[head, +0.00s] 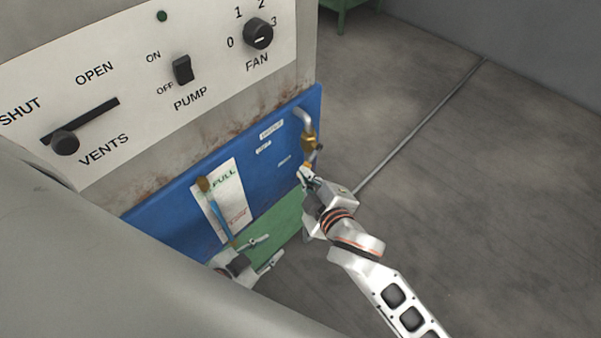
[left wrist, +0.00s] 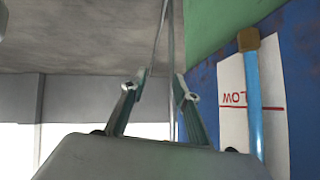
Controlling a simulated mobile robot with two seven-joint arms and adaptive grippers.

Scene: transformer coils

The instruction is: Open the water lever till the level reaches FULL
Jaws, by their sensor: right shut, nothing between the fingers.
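The water outlet is a curved pipe with a brass valve (head: 308,138) at the right end of the blue panel (head: 262,170). My right gripper (head: 305,172) is shut just below the valve; its fingertips hide the lever area, so I cannot tell whether they touch it. The level gauge, a blue tube (head: 217,213), runs down a white card (head: 235,190) marked FULL near its top. The exact water level is too small to tell. In the left wrist view the tube (left wrist: 255,100) appears upside down beside LOW. My left gripper (head: 273,247) is open and empty, low near the panel; its fingers also show there (left wrist: 161,86).
Above the panel is a control plate (head: 125,120) with a vents slider, a pump switch (head: 183,70) and a fan knob (head: 258,34). A green surface (head: 268,228) lies below the panel. The floor (head: 470,190) to the right is clear apart from a thin pipe-like line.

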